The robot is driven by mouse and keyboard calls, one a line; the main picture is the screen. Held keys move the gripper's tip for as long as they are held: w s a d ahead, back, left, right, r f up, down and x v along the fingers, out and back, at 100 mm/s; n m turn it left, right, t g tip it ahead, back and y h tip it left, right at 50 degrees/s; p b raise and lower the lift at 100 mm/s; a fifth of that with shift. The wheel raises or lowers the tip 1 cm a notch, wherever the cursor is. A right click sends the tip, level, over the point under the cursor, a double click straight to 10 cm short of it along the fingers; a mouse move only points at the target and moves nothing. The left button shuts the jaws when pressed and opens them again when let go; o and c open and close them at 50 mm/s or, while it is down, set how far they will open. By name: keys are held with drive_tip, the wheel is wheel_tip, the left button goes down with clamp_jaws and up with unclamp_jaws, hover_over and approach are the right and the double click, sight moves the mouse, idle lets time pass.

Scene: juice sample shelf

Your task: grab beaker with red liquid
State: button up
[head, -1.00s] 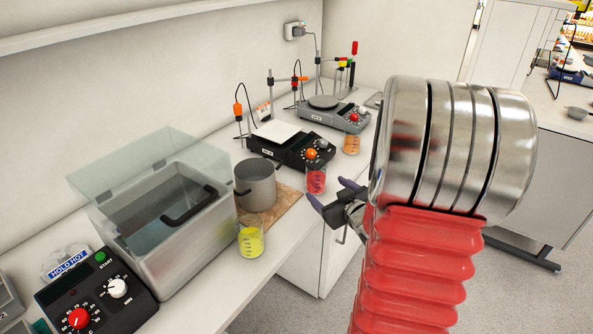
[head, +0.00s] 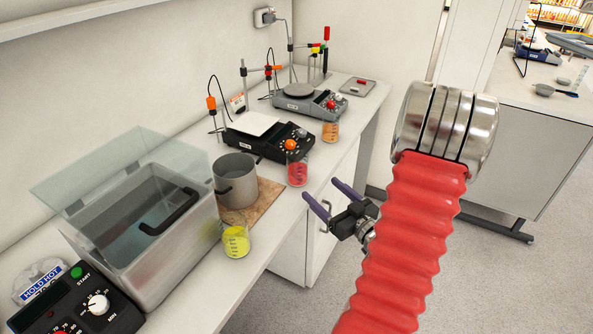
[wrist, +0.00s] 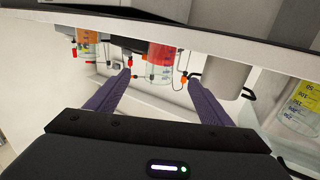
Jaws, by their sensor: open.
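The beaker with red liquid (head: 297,169) stands on the bench near its front edge, in front of the black hotplate. In the wrist view the red beaker (wrist: 161,54) shows ahead, between the two finger directions and beyond the fingertips. My gripper (head: 325,198) is open and empty, with purple fingers, off the front of the bench to the right of the beaker. In the wrist view my gripper (wrist: 160,82) has its fingers spread wide. Nothing is between them at close range.
A yellow beaker (head: 236,240) stands front left, beside a metal pot (head: 236,181) on a wooden board. An orange beaker (head: 330,131) stands further back. Black and grey hotplates (head: 268,138) and a water bath (head: 150,235) line the wall. Open floor lies right.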

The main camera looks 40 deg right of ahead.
sight(304, 173)
drive_tip(key=w, duration=0.5)
drive_tip(key=w+d, duration=0.1)
drive_tip(key=w, duration=0.2)
drive_tip(key=shift+w, duration=0.2)
drive_tip(key=shift+w+d+r, duration=0.1)
drive_tip(key=shift+w+d, duration=0.05)
drive_tip(key=shift+w, duration=1.15)
drive_tip(key=shift+w+d+r, duration=0.1)
drive_tip(key=shift+w+d, duration=0.05)
drive_tip(key=shift+w, duration=1.1)
drive_tip(key=c, duration=1.3)
drive_tip(key=shift+c, duration=0.2)
drive_tip(key=shift+r, duration=0.2)
